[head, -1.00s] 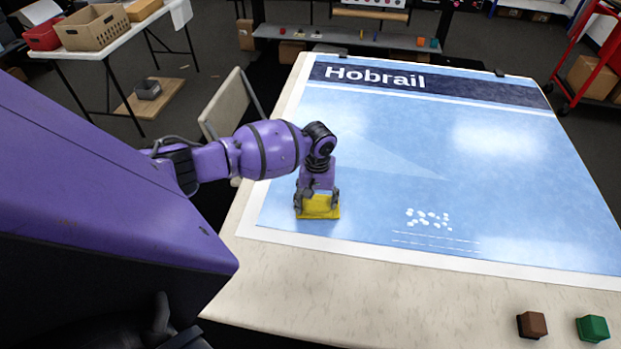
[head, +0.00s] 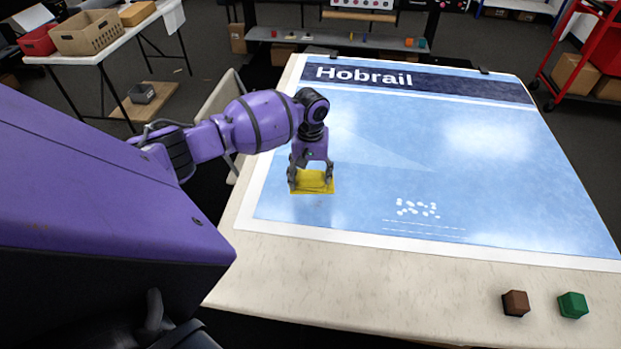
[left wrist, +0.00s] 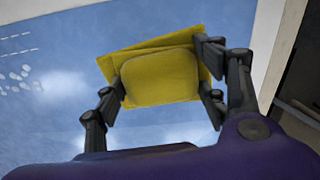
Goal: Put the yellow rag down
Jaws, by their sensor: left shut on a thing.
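The yellow rag (head: 314,183) is a folded pad at the left part of the blue Hobrail poster (head: 400,150). My left gripper (head: 311,182) points down over it and is shut on its raised middle part. In the left wrist view the rag (left wrist: 160,78) sits between the fingers (left wrist: 160,85), with a flat yellow layer showing beyond the block-like top. The rag appears to be at the poster's surface; I cannot tell whether it presses on it. My right gripper is not in view.
The poster lies on a pale table (head: 350,280). A brown block (head: 515,303) and a green block (head: 573,305) stand at its front right edge. A chair (head: 219,105) is beside the table's left edge. Most of the poster is clear around the rag.

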